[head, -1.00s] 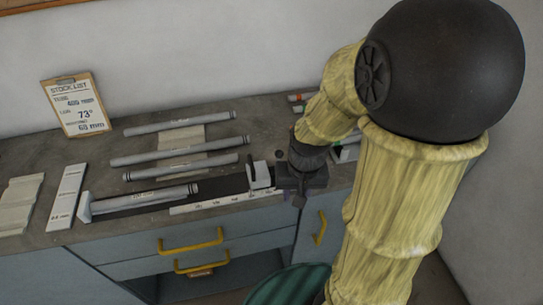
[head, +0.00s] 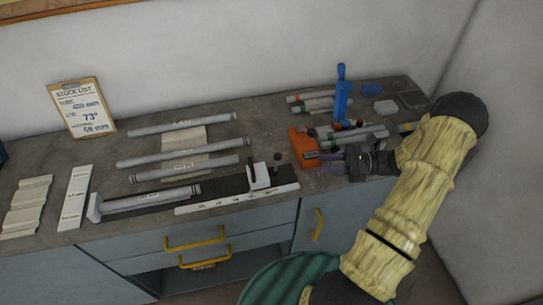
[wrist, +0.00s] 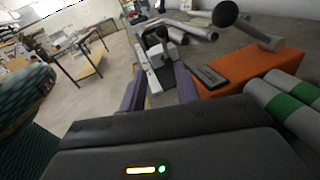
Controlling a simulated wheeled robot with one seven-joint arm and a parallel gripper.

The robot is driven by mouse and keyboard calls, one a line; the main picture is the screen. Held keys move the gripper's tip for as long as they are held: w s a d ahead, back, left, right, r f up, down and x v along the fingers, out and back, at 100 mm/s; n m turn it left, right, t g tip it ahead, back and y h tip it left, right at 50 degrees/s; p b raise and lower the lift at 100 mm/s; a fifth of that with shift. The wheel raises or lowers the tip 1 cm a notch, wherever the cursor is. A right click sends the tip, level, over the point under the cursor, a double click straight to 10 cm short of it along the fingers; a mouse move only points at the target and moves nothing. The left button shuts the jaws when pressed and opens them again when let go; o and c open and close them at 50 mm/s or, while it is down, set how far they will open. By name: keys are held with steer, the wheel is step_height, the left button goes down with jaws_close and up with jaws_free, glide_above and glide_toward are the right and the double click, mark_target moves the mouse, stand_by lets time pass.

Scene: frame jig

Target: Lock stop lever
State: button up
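The white stop (head: 259,177) stands on the dark jig rail at its right end, behind a white scale strip. A lever with a black knob (head: 277,157) rises at the stop's right side. The stop also shows in the wrist view (wrist: 160,62), ahead between my fingers, with dark parts around it. I cannot tell from these views whether the lever is locked. My gripper (head: 328,164) is right of the stop, clear of it and the lever. Its purple fingers are apart and nothing shows between them in the wrist view (wrist: 158,92).
An orange box (head: 303,147) stands just behind my gripper; a black ball on a rod (wrist: 225,13) shows above it. Banded tubes (head: 355,138) and a blue upright tool (head: 342,97) are behind. A grey tube (head: 150,199) lies on the jig; several others lie behind it.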

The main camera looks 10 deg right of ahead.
steer(key=shift+w+d+r+m+t, duration=0.1)
steer(key=shift+d+m+t, duration=0.2)
steer(key=shift+d+t, duration=0.1)
steer(key=shift+a, duration=0.1)
steer(key=p+x, duration=0.5)
steer(key=x, duration=1.1)
steer(key=shift+a+r, duration=0.1)
steer(key=shift+a, duration=0.05)
steer(key=shift+w+a, duration=0.1)
steer(key=shift+a, duration=0.45)
jaws_close()
